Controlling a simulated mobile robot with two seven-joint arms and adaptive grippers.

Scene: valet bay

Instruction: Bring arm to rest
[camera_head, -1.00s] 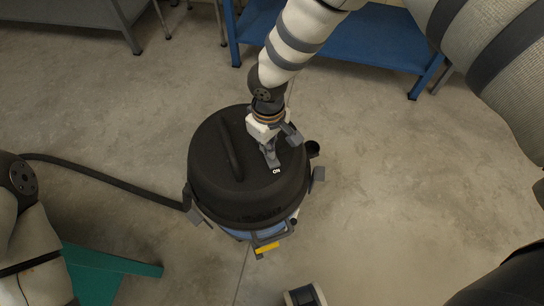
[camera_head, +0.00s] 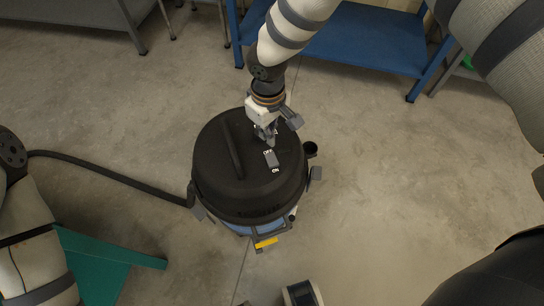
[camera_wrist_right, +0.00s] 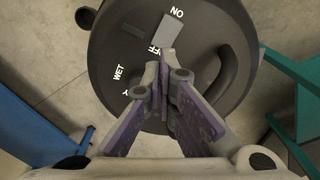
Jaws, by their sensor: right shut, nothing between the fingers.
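The shop vacuum (camera_head: 215,165) stands on the floor with its black round lid up, and it also fills the top of the right wrist view (camera_wrist_right: 110,65). A small grey switch (camera_head: 270,158) sits on the lid between the OFF and ON labels; it shows beside the fingertips in the right wrist view (camera_wrist_right: 171,32). My right gripper (camera_head: 270,141) is shut and empty above the lid, just behind the switch. I cannot tell whether its tips (camera_wrist_right: 161,68) touch the lid. My left arm shows at the left edge, but its gripper is not in view.
A black hose (camera_head: 110,178) runs left from the vacuum. A blue bench (camera_head: 370,40) stands behind, a grey one (camera_head: 70,12) at the back left, a teal piece (camera_head: 105,262) at lower left. A small object (camera_head: 302,294) lies at the bottom edge. Floor to the right is clear.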

